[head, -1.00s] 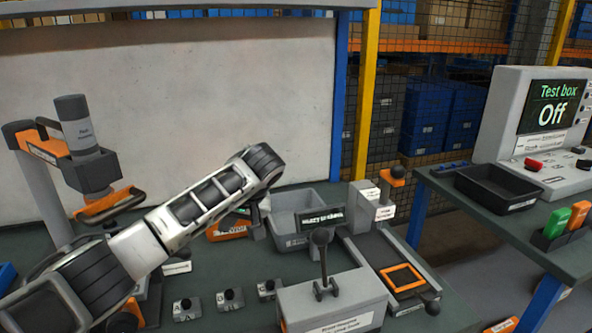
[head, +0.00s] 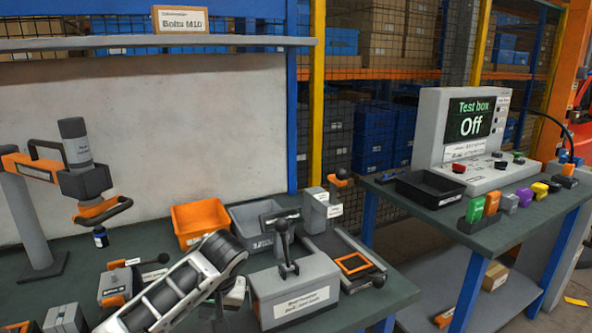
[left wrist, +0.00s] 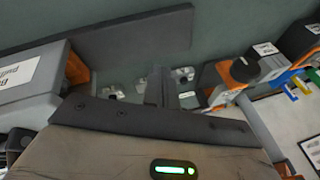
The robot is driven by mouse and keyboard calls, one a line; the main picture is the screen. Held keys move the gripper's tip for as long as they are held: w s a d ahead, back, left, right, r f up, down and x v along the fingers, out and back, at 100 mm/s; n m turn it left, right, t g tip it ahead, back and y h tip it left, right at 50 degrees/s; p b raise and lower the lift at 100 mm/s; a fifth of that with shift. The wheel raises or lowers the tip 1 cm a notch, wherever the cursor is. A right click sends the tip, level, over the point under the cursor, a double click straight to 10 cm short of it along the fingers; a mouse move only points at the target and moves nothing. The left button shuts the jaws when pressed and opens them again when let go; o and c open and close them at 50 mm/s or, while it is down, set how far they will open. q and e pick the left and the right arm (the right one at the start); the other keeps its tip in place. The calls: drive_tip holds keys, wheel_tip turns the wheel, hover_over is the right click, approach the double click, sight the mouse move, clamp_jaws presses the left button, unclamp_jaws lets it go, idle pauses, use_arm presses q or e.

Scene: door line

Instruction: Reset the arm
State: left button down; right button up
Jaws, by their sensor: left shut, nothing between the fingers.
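My left arm (head: 165,295) comes in from the bottom left of the head view. It reaches up to a dark joint in front of the grey press block and bends down there. My left gripper shows in the left wrist view (left wrist: 157,86), its dark fingers together with nothing between them, above the green bench top. In the head view the arm mostly hides this gripper. My right gripper is in neither view now.
A grey lever block (head: 295,285) stands right of the arm. An orange bin (head: 201,222) and a grey bin (head: 250,240) sit behind it. A tool stand (head: 30,220) is at left. The test box (head: 462,135), showing "Off", and a black tray (head: 430,188) stand on the right bench.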

use_arm(q)
drive_tip(key=s+d+f+m+h, duration=0.2)
drive_tip(key=s+d+f, duration=0.1)
drive_tip(key=s+f, duration=0.3)
drive_tip(key=s+d+f+m+h, duration=0.1)
drive_tip(key=s+d+f+h, duration=0.15)
drive_tip(key=s, duration=0.55)
drive_tip(key=s+a, duration=0.4)
drive_tip(key=s, duration=0.5)
drive_tip(key=s+a, duration=0.4)
drive_tip(key=s, duration=0.4)
drive_tip(key=w+d+f+t+h, duration=0.2)
drive_tip(key=w+d+f+t, duration=0.3)
drive_tip(key=f+t, duration=0.2)
drive_tip(key=shift+w+d+m, duration=0.15)
drive_tip(key=shift+m, duration=0.25)
